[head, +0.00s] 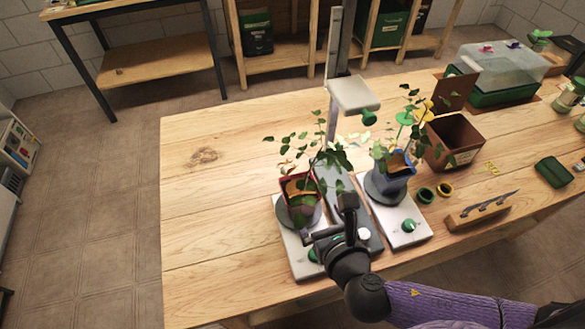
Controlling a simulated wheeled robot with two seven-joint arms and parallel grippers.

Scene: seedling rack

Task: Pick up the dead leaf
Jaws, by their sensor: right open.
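I cannot make out the dead leaf for certain. Two potted plants stand on the table, a red pot (303,209) at left and a blue pot (392,184) at right. Both have green leafy stems, and orange-brown patches show inside both rims; I cannot tell whether these are soil or leaf. My right gripper (334,220), black, is open just right of and in front of the red pot. It looks empty and partly covers the pot's stand. My left gripper is not in view.
A post with a pale lamp-like head (354,93) rises behind the pots. A brown square container (453,142) stands right of the blue pot. The table's left part (215,210) is clear.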

